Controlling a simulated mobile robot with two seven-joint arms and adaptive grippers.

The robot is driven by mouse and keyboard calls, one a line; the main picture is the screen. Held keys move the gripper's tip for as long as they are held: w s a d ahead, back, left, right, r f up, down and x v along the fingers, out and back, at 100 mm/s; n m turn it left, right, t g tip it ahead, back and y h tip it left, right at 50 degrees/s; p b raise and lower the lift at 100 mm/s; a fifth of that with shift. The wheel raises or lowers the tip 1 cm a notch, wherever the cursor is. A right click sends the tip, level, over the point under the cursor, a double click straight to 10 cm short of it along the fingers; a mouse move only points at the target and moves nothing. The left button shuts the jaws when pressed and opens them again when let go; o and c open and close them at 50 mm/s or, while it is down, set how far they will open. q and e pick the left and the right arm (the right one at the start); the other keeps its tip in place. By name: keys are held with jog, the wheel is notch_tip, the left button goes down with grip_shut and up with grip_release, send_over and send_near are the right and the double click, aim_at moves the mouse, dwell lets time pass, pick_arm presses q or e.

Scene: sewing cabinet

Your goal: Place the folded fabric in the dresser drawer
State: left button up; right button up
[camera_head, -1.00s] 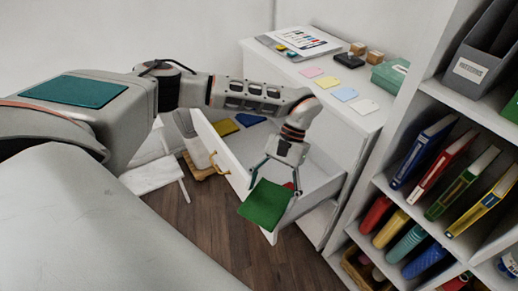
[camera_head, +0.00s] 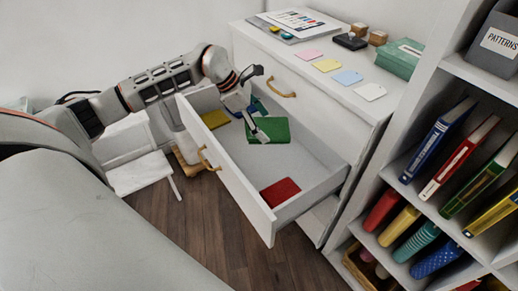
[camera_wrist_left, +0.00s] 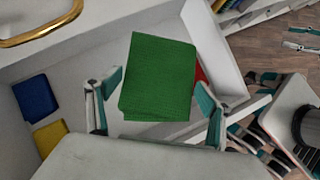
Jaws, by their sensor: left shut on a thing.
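My left gripper (camera_head: 256,126) is shut on the green folded fabric (camera_head: 274,131), over the inside of the open drawer (camera_head: 236,182). The green fabric also shows in the left wrist view (camera_wrist_left: 158,75), between the two fingers. I cannot tell how far it is above the drawer floor. A red folded fabric (camera_head: 280,192) lies in the drawer's near right end. A yellow one (camera_head: 214,119) and a blue one (camera_head: 252,107) lie toward the far left end; the gripper partly hides the blue one.
The white dresser top (camera_head: 300,62) holds colored cards, a stamp pad (camera_head: 350,41) and a green box (camera_head: 399,60). A shelf with books and fabric rolls (camera_head: 412,235) stands at the right. A white chair (camera_head: 137,165) stands left of the drawer. The drawer middle is bare.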

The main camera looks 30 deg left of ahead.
aim_at(261, 118)
pick_arm(q)
jog(key=a+n, duration=0.1)
jog(key=w+a+n+t+y, duration=0.1)
jog(key=w+a+n, duration=0.1)
jog(key=shift+w+a+r+b, duration=0.15)
jog(key=shift+a+r+b, duration=0.15)
jog(key=shift+r+b, duration=0.05)
jog(key=a+n, duration=0.1)
jog(key=w+a+r+n+t+y, duration=0.1)
jog(key=a+n, duration=0.1)
jog(key=shift+w+a+r+y+b, duration=0.1)
jog(key=shift+w+r+y+b, duration=0.2)
jog(key=shift+w+y, duration=0.1)
grip_shut()
jog(key=shift+a+r+n, duration=0.15)
jog(key=shift+a+n, duration=0.05)
jog(key=shift+n, duration=0.1)
